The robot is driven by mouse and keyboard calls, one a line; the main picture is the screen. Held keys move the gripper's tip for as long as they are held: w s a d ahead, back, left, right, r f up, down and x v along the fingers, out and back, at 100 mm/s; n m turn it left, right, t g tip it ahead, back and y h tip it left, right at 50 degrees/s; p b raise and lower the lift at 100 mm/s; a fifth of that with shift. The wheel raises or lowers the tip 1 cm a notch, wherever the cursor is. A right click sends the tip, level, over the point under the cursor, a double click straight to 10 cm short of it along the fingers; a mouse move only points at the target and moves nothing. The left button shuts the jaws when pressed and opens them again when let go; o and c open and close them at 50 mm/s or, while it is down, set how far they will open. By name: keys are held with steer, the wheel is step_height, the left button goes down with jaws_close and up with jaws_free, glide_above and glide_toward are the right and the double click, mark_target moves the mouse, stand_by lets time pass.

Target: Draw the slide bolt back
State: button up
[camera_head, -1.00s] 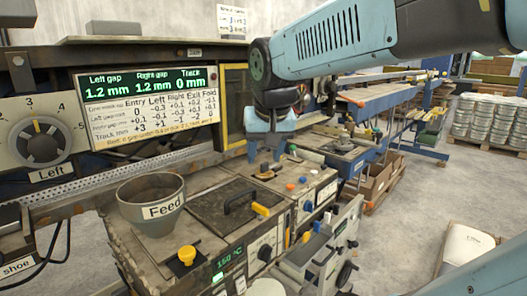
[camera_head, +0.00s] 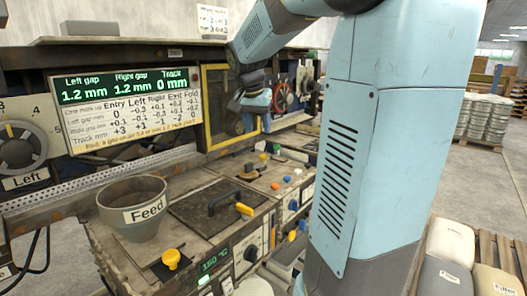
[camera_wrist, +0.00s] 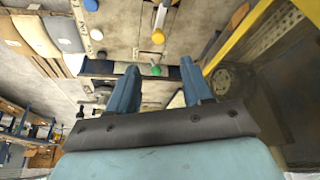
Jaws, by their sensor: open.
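I cannot pick out the slide bolt for certain in either view. A yellow-framed guard window (camera_head: 204,112) stands right of the display panel, and its yellow frame (camera_wrist: 238,38) crosses the upper right of the wrist view. My gripper (camera_head: 254,124) is at the right side of this frame and covers part of it. In the wrist view my gripper (camera_wrist: 160,84) has its two blue fingers spread apart with nothing between them. Whether a finger touches the frame cannot be told.
A display panel (camera_head: 125,108) and a Feed hopper (camera_head: 133,210) are at the left. A handwheel (camera_head: 283,94) is behind my gripper. Sacks (camera_head: 450,242) lie at the lower right.

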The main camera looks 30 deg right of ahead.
mark_target(261, 156)
steer(key=x, duration=1)
steer(key=shift+w+d+f, duration=0.1)
steer(key=shift+d+f, duration=0.05)
steer(key=shift+f, duration=0.2)
jaws_close()
